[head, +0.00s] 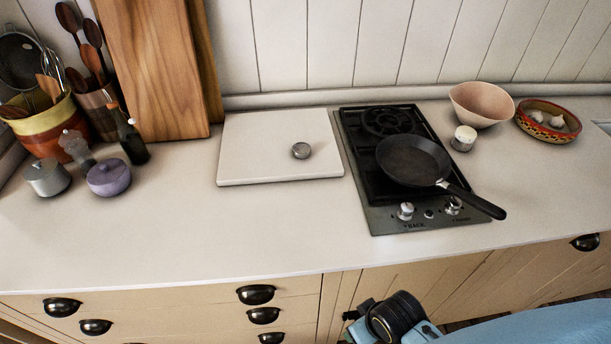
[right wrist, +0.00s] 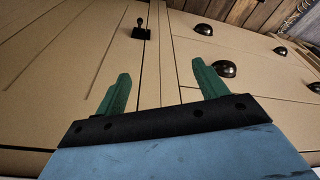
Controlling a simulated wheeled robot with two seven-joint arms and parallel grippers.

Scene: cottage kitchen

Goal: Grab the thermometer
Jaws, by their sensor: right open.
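A small round grey metal piece (head: 301,150), which looks like the thermometer, lies on the white board (head: 250,165) right of the board's middle. It is small, and I cannot read a dial on it. My right gripper (right wrist: 160,68) shows in the right wrist view with its green fingers apart and nothing between them. It faces the cabinet fronts. In the head view my right arm is at the bottom edge, in front of the counter and well away from the board. My left gripper is in neither view.
A hob (head: 375,215) with a black frying pan (head: 413,160) stands right of the board, its handle pointing to the front right. A purple pot (head: 109,178) and a dark bottle (head: 132,142) stand at the left. The counter's front strip (head: 240,235) is clear.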

